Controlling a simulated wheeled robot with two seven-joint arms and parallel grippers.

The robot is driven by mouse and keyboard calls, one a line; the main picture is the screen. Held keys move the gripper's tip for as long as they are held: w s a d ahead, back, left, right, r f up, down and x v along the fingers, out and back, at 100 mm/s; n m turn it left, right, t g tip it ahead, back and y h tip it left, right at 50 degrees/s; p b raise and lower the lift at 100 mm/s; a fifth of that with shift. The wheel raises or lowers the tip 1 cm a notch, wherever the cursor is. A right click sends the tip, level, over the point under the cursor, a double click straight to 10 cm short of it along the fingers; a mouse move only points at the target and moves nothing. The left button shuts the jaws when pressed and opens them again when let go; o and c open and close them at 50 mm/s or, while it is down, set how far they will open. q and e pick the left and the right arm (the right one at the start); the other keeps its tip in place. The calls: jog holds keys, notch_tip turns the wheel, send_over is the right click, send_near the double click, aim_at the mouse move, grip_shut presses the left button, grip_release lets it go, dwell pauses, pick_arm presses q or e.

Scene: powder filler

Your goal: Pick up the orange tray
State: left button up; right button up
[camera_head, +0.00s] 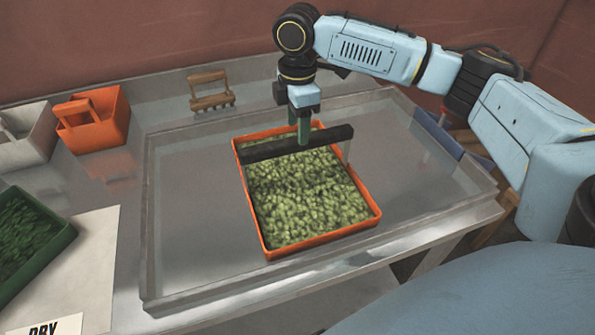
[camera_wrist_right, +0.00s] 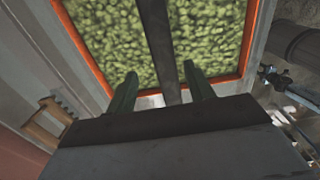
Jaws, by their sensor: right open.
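The orange tray (camera_head: 320,237) holds a bed of light green lumpy material and sits inside a shallow clear-walled basin (camera_head: 190,215). A dark bar handle (camera_head: 262,151) spans above the tray toward its back, with a pale upright at its right end. My right gripper (camera_head: 303,135) points down at the middle of the bar. In the right wrist view its green fingers (camera_wrist_right: 160,72) are open, one on each side of the bar (camera_wrist_right: 163,45), with gaps showing. The orange rim (camera_wrist_right: 92,62) shows beyond. My left gripper is not in view.
An orange handled container (camera_head: 112,128), a pale container (camera_head: 25,148) and a wooden toothed tool (camera_head: 210,92) stand at the back left. A green tray of dark leaves (camera_head: 62,240) lies on the left by a "DRY" label (camera_head: 48,328). The basin floor around the tray is clear.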

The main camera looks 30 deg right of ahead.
aim_at(298, 145)
jog(key=f, duration=0.5)
jog(key=shift+s+a, duration=0.15)
jog(key=shift+s, duration=0.2)
jog(key=shift+f, duration=0.2)
jog(key=shift+c, duration=0.6)
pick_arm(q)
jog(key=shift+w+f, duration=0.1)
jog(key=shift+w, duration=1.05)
pick_arm(e)
grip_shut()
